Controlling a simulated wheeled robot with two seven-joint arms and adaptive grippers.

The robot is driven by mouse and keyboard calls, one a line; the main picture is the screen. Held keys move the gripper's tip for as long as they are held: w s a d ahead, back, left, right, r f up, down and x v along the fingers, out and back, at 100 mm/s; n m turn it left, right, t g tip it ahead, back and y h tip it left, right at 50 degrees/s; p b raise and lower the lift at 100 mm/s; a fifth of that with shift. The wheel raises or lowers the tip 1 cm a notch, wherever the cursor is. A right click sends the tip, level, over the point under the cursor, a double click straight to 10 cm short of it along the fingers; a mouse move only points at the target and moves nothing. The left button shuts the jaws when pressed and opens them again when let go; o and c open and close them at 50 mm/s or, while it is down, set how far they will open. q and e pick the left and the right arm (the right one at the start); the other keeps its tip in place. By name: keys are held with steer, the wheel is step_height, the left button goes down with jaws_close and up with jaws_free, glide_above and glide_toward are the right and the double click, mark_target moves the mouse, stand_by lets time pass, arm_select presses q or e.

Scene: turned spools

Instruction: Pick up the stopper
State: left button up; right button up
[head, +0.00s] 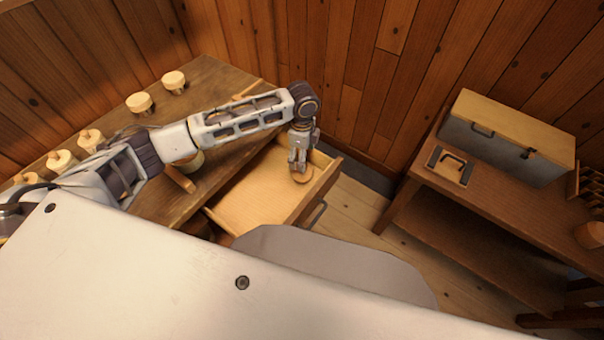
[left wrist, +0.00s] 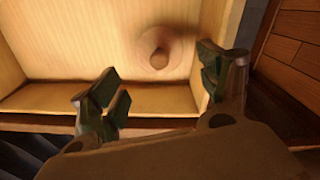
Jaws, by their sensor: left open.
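The stopper (left wrist: 160,57) is a round wooden piece with a knob on top. It lies on the bottom of the open drawer (left wrist: 75,35), near the drawer's front wall. In the head view the stopper (head: 302,175) shows just under my left gripper (head: 298,164), which hides part of it. In the left wrist view my left gripper (left wrist: 162,88) is open, its two fingers apart, with the stopper beyond the fingertips and between them. Nothing is held. My right gripper is not in either view.
The drawer (head: 245,205) stands pulled out from the wooden workbench (head: 205,75). Several turned wooden pieces (head: 140,103) stand along the bench. At right, a second table (head: 440,180) holds a large grey box with a wooden lid (head: 505,140) and a small handled plate (head: 450,166).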

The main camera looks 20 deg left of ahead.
arm_select(q)
step_height(320, 180, down, 2)
steer(key=shift+f, duration=0.55)
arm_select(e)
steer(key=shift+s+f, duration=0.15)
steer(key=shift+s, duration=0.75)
arm_select(q)
steer(key=shift+f, duration=0.1)
steer(key=shift+s+f, duration=0.1)
steer(key=shift+f, duration=0.5)
step_height(320, 180, down, 3)
steer(key=shift+r, duration=0.1)
steer(key=shift+f, duration=0.5)
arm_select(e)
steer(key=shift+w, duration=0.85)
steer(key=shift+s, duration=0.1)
